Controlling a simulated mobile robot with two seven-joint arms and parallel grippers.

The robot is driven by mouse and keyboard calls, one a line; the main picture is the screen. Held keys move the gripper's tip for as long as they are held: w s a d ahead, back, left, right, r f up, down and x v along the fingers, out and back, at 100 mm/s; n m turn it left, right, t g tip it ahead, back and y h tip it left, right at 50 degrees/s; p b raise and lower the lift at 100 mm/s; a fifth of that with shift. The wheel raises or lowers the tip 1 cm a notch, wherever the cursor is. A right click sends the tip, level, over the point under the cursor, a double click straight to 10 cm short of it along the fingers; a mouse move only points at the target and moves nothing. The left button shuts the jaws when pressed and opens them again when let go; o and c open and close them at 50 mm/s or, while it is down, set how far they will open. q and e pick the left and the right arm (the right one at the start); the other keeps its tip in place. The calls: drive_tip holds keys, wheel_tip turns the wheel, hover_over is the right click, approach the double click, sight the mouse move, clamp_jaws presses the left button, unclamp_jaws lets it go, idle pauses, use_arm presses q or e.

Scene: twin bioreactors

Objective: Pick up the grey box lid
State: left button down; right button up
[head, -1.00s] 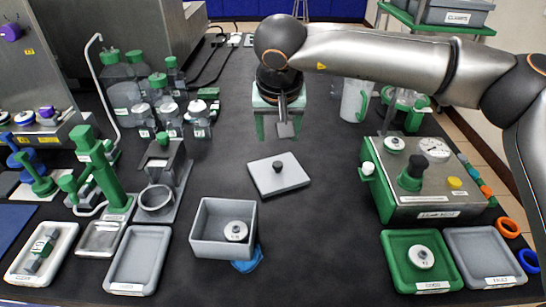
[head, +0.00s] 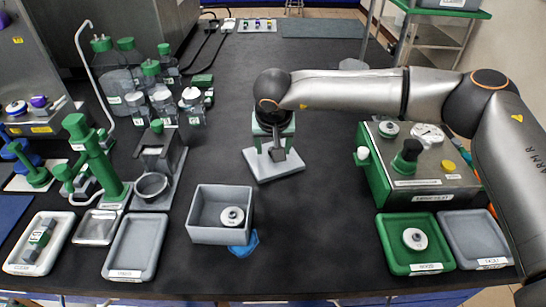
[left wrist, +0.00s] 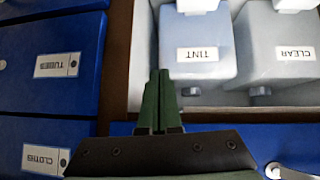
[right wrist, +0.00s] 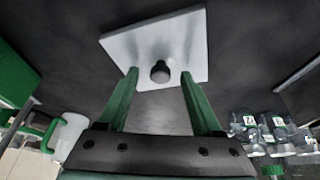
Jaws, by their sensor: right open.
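The grey box lid (head: 288,169) lies flat on the dark table, behind and right of the open grey box (head: 222,236). In the right wrist view the lid (right wrist: 182,45) shows its black knob (right wrist: 160,72). My right gripper (head: 278,152) is open and above the lid, partly hiding it and its knob in the head view. In the right wrist view the knob appears between the open fingertips (right wrist: 158,75), with nothing held. My left gripper (left wrist: 160,85) is shut and empty, in front of blue and white containers away from the lid.
A white-capped round part (head: 232,216) sits in the grey box, with a blue item (head: 243,247) beside it. Bottles (head: 150,85) and a green stand (head: 95,160) are at left. A green-sided machine (head: 425,170) and trays (head: 475,240) are at right.

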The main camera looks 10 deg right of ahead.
drive_tip(key=shift+f, duration=0.1)
clamp_jaws()
idle(0.5)
